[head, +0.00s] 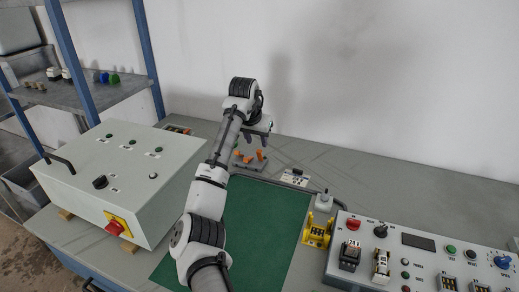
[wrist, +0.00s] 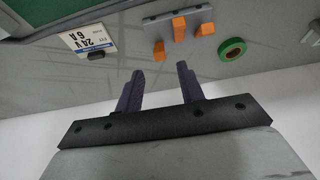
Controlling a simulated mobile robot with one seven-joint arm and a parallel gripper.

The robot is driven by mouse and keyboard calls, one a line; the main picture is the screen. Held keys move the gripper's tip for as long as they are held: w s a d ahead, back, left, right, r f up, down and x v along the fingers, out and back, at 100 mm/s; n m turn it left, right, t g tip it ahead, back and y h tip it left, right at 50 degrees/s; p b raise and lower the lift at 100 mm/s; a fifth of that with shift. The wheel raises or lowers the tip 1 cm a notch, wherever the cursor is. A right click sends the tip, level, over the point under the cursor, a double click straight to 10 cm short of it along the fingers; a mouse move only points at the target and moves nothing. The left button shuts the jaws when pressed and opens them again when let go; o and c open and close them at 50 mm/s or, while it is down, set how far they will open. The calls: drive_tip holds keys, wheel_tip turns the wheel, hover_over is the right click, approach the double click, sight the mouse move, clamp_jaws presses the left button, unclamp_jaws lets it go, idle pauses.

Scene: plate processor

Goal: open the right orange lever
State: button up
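Orange levers stand on a small grey base (head: 240,166) on the bench. In the head view, the right orange lever (head: 260,154) is just below my gripper (head: 258,136), and the left orange lever (head: 237,153) is to its left. The wrist view shows several orange pieces on the grey base (wrist: 190,22), among them one at its lower left (wrist: 158,50) and one at its right (wrist: 205,28). My gripper (wrist: 158,70) is open, its two dark fingers apart with nothing between them. The fingertips look apart from the levers. I cannot tell each lever's exact angle.
A green ring (wrist: 231,49) and a white "24V 6A" label (wrist: 90,38) lie near the base. A grey control box (head: 120,170) is at left, a switch panel (head: 425,255) at right. A green mat (head: 245,235) lies in front; the wall is behind.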

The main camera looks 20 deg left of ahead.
sight(260, 150)
drive_tip(key=p+x, duration=0.1)
drive_tip(key=x, duration=0.6)
drive_tip(key=shift+w+f, duration=0.1)
drive_tip(key=shift+f, duration=0.05)
clamp_jaws()
